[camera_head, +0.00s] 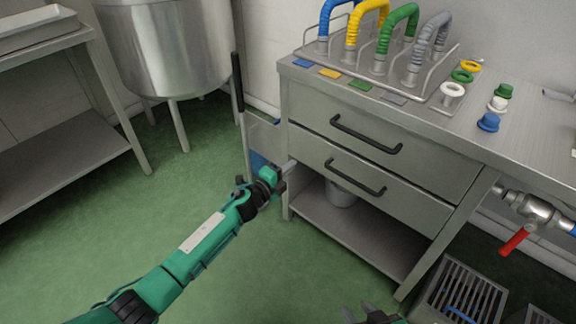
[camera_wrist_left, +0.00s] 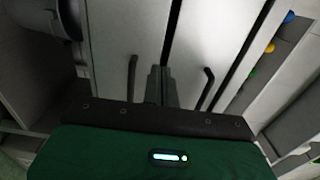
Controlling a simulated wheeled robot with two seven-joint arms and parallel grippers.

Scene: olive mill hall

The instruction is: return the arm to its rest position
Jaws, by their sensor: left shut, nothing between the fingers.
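My left arm, green with black joints, reaches in from the bottom left of the head view. My left gripper (camera_head: 286,168) is at the left front edge of the steel bench (camera_head: 520,135), beside its drawers. In the left wrist view my left gripper (camera_wrist_left: 161,84) is shut and empty, its fingers together between two black drawer handles. I cannot tell whether it touches the bench. Part of my right gripper (camera_head: 368,314) shows at the bottom edge of the head view; most of it is hidden.
The upper drawer (camera_head: 315,110) and lower drawer (camera_head: 320,150) look shut. Colored hoses stand in a rack (camera_head: 378,75) on the bench. A red-handled valve (camera_head: 515,241) and a grated crate (camera_head: 468,290) are at right. A steel tank (camera_head: 165,50) stands behind. Green floor (camera_head: 80,220) lies open at left.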

